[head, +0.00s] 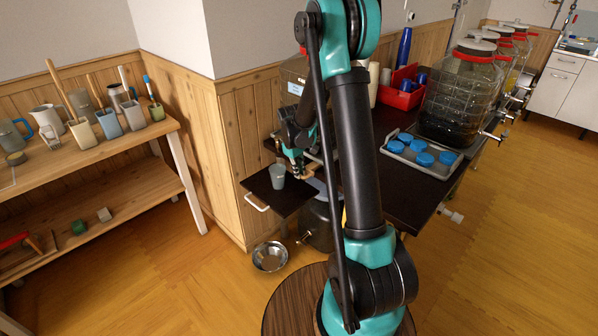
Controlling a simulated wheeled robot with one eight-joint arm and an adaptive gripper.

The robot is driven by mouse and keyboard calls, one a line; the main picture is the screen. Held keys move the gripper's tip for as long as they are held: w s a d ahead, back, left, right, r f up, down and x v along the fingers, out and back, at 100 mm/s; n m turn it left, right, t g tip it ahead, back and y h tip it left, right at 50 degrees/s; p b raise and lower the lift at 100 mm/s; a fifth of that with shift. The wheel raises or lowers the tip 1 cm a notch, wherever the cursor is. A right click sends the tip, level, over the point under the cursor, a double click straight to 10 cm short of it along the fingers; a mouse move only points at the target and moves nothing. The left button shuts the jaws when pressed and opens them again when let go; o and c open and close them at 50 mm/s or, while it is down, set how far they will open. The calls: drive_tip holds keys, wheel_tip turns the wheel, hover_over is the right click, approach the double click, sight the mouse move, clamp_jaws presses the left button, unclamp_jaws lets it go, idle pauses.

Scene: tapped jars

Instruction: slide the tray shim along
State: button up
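No separate part that I can clearly pick out as the shim shows. A dark pull-out tray (293,199) with a pale handle (256,202) sticks out at the left end of the dark table. A grey-blue cup (277,176) stands upright on it. My gripper (300,173) is just right of the cup, low over the tray's back edge; it looks apart from the cup. Its fingers are small and partly hidden by my arm, so open or shut cannot be told. A grey tray (452,169) holding several blue lids (424,159) lies on the dark table.
Large red-collared jars with taps (463,90) line the dark table's far side. A red bin (399,96) stands at its back. A dark tapped pot (317,224) is under the pull-out tray, a metal bowl (270,256) on the floor. A wooden bench (110,158) stands left.

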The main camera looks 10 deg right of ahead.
clamp_jaws()
drive_tip(key=s+a, duration=0.3)
drive_tip(key=a, duration=0.2)
drive_tip(key=shift+s, duration=0.35)
drive_tip(key=shift+a, duration=0.15)
drive_tip(key=o, duration=0.7)
unclamp_jaws()
drive_tip(key=shift+r, duration=0.1)
drive_tip(key=r, duration=0.4)
drive_tip(key=s+a+r, duration=0.1)
drive_tip(key=r, duration=0.6)
drive_tip(key=shift+s+a+r, duration=0.15)
drive_tip(key=shift+a+r, duration=0.15)
drive_tip(key=shift+r, duration=0.05)
